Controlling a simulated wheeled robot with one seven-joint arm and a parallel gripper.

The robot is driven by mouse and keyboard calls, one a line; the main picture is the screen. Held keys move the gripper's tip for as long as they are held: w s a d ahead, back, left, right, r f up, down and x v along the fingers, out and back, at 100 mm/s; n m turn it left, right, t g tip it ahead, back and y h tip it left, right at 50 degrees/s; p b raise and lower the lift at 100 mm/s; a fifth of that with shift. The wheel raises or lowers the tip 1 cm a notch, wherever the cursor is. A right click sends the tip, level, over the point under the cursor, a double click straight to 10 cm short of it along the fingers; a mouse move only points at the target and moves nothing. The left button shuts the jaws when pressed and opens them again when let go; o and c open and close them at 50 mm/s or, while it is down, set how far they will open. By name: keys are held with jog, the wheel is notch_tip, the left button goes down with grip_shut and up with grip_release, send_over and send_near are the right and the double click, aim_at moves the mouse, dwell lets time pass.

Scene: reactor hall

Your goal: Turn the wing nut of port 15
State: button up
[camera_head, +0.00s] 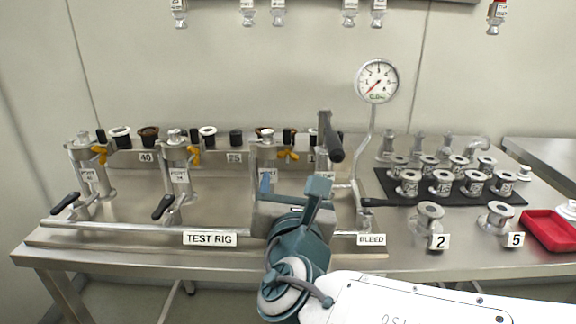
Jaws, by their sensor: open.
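The test rig carries a row of steel ports with small labels. The second port (178,165) seems to read 14. The third port (266,158), to its right, has a label too small to read surely, so I cannot confirm it as port 15.
A black-handled lever (335,148) stands upright right of the third port. A pressure gauge (377,81) rises behind. Flanged fittings stand on a black mat (437,187), others on the bench near a red tray (550,231). A rail (140,228) runs along the rig's front.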

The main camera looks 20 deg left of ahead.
aim_at(288, 159)
jog(key=x, duration=0.9)
jog(key=shift+w+b, duration=0.2)
jog(key=shift+b, duration=0.1)
jog(key=shift+c, duration=0.3)
jog(key=shift+d+f, duration=0.1)
jog(key=c, duration=0.9)
